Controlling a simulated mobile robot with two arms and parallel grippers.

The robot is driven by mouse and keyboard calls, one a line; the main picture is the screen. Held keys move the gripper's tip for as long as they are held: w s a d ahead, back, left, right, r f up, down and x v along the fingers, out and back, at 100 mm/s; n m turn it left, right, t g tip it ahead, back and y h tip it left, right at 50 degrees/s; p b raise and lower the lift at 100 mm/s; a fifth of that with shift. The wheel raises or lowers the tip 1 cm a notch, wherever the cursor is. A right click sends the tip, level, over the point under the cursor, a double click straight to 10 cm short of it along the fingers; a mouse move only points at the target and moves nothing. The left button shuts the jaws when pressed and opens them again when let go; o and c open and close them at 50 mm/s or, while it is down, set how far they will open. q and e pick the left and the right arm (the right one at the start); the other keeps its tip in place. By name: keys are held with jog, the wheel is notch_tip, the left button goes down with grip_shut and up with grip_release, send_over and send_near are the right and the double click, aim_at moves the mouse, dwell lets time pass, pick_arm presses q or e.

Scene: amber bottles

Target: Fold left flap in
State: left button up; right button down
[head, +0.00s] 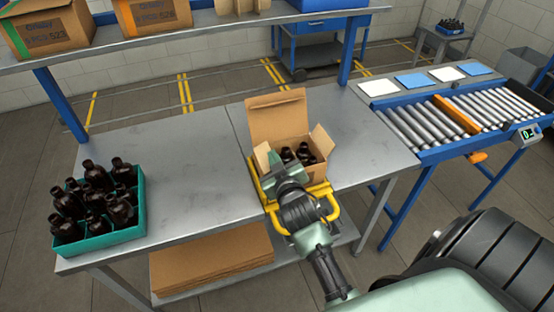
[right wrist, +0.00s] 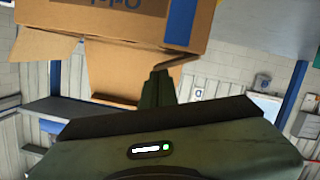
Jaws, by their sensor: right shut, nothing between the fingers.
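An open cardboard carton (head: 308,172) stands on the table with several dark bottles (head: 304,153) inside. Its large back flap (head: 277,115) stands up and its right flap (head: 321,141) sticks up and outward. The left flap (head: 262,156) also stands up, at the carton's left side. My right gripper (head: 272,166) is shut and empty at the front left of the carton, close to the left flap; I cannot tell whether they touch. In the right wrist view, the shut fingers (right wrist: 157,88) are below a cardboard surface (right wrist: 115,70). My left gripper is not in view.
A yellow frame (head: 330,205) surrounds the carton's base. A teal crate (head: 115,238) of bottles stands at the table's left, with bare table (head: 190,160) between. A roller conveyor (head: 440,120) is at right. A shelf (head: 200,42) with cartons crosses behind.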

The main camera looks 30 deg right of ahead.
jog(key=shift+d+m, duration=0.15)
jog(key=shift+m, duration=0.15)
jog(key=shift+w+d+f+m+y+p, duration=0.1)
jog(key=shift+w+f+m+y+p, duration=0.1)
jog(key=shift+f+m+y+p, duration=0.15)
jog(key=shift+w+d+f+m+p, duration=0.15)
jog(key=shift+w+f+m+p, duration=0.05)
jog(key=shift+f+m+p, duration=0.2)
jog(key=shift+s, duration=0.1)
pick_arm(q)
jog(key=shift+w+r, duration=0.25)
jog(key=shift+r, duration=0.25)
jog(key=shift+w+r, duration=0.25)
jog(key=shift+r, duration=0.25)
pick_arm(e)
jog(key=shift+d+f, duration=0.1)
jog(key=shift+f, duration=0.1)
